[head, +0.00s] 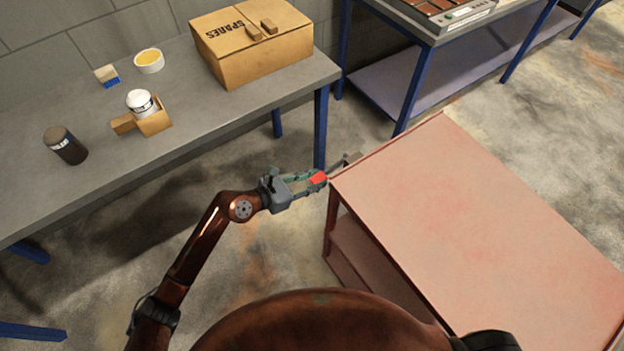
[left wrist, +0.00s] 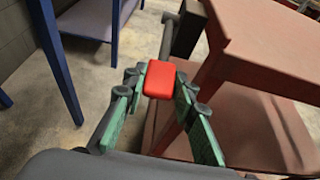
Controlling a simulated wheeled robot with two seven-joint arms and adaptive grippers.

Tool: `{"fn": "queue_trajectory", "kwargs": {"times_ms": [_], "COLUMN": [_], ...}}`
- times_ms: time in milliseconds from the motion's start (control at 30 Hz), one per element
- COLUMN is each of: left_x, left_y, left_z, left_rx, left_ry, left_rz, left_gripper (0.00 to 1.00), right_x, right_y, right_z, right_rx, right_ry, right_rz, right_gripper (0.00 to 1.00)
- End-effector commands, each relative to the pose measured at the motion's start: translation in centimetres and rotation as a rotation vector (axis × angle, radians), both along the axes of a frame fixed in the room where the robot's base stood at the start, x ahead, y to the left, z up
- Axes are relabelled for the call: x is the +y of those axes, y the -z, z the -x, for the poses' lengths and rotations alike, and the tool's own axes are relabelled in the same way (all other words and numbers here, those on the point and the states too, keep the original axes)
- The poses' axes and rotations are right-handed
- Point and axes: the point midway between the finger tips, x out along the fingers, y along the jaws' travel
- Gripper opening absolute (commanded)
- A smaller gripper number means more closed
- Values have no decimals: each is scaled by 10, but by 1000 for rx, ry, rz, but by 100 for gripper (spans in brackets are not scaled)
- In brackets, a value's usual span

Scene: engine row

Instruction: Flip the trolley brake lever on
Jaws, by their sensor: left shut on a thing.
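The pinkish-red trolley (head: 480,220) stands at the right in the head view. Its brake lever has a red grip (head: 318,177), which shows large in the left wrist view (left wrist: 159,79). A dark bar (left wrist: 187,32) shows behind the grip by the trolley's corner. My left gripper (head: 311,181) is shut on the red grip, with its green-padded fingers on either side of it in the left wrist view (left wrist: 158,100). The fingers hide part of the lever. My right gripper is not in view.
A grey bench (head: 215,110) at the left holds a spares box (head: 255,45), a dark jar (head: 65,146), a white jar (head: 141,103) and a roll of tape (head: 149,60). A second bench (head: 440,35) stands behind the trolley. Bare floor lies between the grey bench and the trolley.

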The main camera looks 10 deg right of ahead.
Motion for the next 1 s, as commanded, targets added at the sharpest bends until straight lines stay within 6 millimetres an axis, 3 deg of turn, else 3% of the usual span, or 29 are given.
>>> {"fn": "queue_trajectory", "kwargs": {"times_ms": [100, 133, 367, 733, 1000], "left_x": [-1, -1, 1, 7, 49], "left_y": [0, 0, 0, -2, -19], "left_z": [0, 0, 0, 2, 21], "left_rx": [0, 0, 1, 0, -1], "left_ry": [0, 0, -2, -3, -2], "left_rz": [1, 1, 1, 0, -3], "left_gripper": [0, 28, 43, 44, 44], "right_x": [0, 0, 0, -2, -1], "right_y": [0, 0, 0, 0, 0], "right_z": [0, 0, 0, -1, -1], "right_rx": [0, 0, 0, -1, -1], "right_ry": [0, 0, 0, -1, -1], "right_rz": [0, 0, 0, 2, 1], "right_gripper": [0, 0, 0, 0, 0]}}
